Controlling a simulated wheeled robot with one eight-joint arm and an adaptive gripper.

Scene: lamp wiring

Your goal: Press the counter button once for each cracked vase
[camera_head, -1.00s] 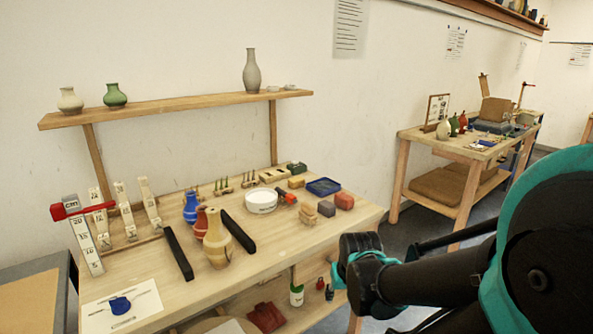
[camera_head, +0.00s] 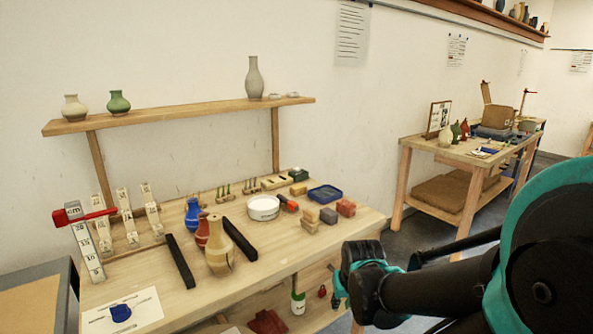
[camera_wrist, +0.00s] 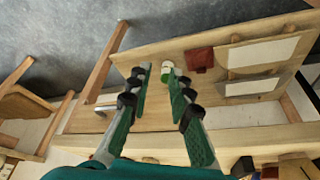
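Three vases stand close together on the near workbench: a blue one (camera_head: 192,217), a red one (camera_head: 202,231) and a larger cream-tan one (camera_head: 218,250). Cracks cannot be made out at this size. A blue piece (camera_head: 121,312) lies on or is pictured on a white sheet at the front left; I cannot tell whether it is a button. No counter button is clearly recognisable. My gripper (camera_head: 339,285) is beyond the bench's front right edge, away from the vases. In the wrist view my gripper (camera_wrist: 160,76) has its two fingers apart with nothing between them.
Two black bars (camera_head: 180,260) flank the vases. Upright number scales with a red pointer (camera_head: 62,216) stand left. A white round dish (camera_head: 263,207) and small blocks (camera_head: 328,216) lie right. A wall shelf (camera_head: 180,113) holds more vases. A second bench (camera_head: 465,153) stands behind.

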